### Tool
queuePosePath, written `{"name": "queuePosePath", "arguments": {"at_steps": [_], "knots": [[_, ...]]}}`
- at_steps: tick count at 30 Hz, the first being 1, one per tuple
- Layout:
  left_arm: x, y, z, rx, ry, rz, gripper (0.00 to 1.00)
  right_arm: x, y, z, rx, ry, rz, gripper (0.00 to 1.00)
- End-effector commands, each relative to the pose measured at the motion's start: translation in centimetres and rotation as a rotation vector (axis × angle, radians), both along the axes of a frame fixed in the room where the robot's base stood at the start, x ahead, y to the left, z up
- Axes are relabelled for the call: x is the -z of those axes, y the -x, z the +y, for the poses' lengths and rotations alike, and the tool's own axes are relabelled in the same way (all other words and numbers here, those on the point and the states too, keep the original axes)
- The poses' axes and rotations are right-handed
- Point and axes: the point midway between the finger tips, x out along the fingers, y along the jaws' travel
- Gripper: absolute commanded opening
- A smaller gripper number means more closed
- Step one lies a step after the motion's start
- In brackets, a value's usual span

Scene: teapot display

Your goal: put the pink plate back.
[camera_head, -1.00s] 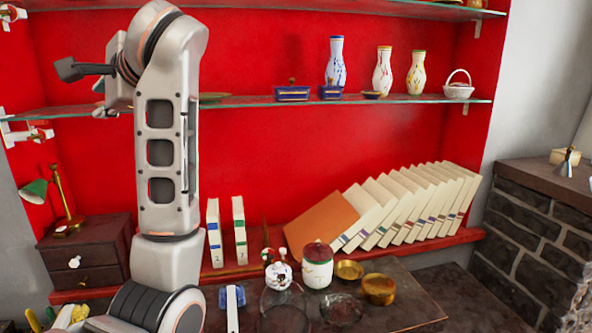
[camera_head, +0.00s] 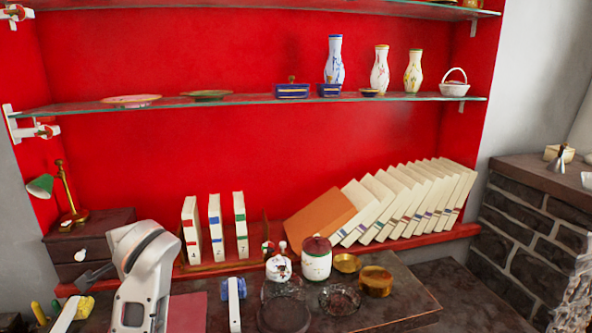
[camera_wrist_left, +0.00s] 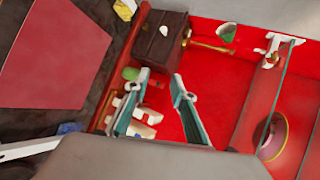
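The pink plate (camera_head: 131,101) lies flat on the glass shelf, near its left end and left of a green plate (camera_head: 207,95). My right gripper is not in view.
The glass shelf (camera_head: 230,99) also bears blue boxes, vases (camera_head: 380,70) and a white basket (camera_head: 454,83). Below stand several books (camera_head: 215,228), a small dark cabinet (camera_head: 95,235) with a green lamp (camera_head: 42,186), and a desk with jars (camera_head: 316,258) and glass dishes.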

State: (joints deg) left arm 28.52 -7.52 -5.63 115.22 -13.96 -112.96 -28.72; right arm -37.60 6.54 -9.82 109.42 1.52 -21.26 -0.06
Motion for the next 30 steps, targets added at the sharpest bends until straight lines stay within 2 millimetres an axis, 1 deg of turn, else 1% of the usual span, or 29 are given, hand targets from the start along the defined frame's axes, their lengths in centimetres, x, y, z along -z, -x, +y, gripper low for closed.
{"name": "queuePosePath", "arguments": {"at_steps": [1, 2, 3, 5, 6, 8, 9, 11, 12, 14, 15, 18, 21, 25, 30], "knots": [[2.9, 1.3, 0.3, 0.001, 0.018, 0.007, 0.25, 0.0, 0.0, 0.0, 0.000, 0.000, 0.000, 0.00], [4.3, 1.9, 0.4, 0.002, 0.032, 0.005, 0.25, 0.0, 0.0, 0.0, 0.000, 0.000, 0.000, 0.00], [6.2, 2.9, 0.5, 0.003, 0.050, 0.003, 0.25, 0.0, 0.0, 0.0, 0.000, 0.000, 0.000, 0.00], [8.7, 4.4, 0.5, 0.005, 0.080, 0.001, 0.25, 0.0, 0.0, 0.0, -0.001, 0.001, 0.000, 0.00], [10.4, 5.5, 0.6, 0.006, 0.098, 0.001, 0.25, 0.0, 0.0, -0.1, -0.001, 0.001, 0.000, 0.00], [12.8, 7.2, 0.6, 0.009, 0.128, 0.000, 0.25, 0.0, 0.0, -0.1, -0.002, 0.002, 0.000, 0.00], [14.3, 8.5, 0.5, 0.010, 0.149, 0.001, 0.25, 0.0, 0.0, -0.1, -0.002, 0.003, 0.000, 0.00], [16.3, 10.4, 0.4, 0.013, 0.181, 0.001, 0.25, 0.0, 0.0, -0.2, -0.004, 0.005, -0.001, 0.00], [17.7, 11.8, 0.3, 0.014, 0.203, 0.002, 0.25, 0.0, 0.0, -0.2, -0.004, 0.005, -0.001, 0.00], [19.4, 13.9, 0.1, 0.015, 0.237, 0.006, 0.25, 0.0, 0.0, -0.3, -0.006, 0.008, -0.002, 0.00], [20.5, 15.3, -0.1, 0.015, 0.260, 0.007, 0.25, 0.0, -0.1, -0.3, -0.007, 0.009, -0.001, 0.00], [22.7, 18.6, -0.5, 0.015, 0.315, 0.014, 0.25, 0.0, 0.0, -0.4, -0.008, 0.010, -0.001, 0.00], [24.1, 21.3, -1.0, 0.015, 0.362, 0.021, 0.25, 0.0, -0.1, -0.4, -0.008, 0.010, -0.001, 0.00], [25.5, 24.3, -1.6, 0.012, 0.417, 0.029, 0.25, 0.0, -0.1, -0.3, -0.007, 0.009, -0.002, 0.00], [26.6, 28.0, -2.5, 0.006, 0.484, 0.045, 0.25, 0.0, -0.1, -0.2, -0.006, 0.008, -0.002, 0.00]]}}
